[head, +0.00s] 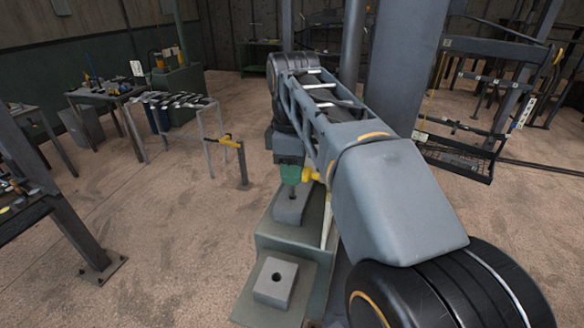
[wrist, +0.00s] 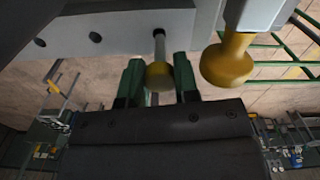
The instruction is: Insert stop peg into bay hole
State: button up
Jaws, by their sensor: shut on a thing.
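My gripper (wrist: 159,80) has two green fingers closed on the stop peg (wrist: 159,75), which has a yellow knob and a grey shaft. The shaft's far end meets a pale grey beam (wrist: 70,42) with dark round holes in the wrist view. The held peg is mostly hidden there.
A second yellow knob (wrist: 229,60) on a pale grey body stands close right of the held peg. A grey block with a hole (head: 275,283) sits on a plate at the front.

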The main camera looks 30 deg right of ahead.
jog(key=shift+f, duration=0.35)
jog(key=shift+r, duration=0.5)
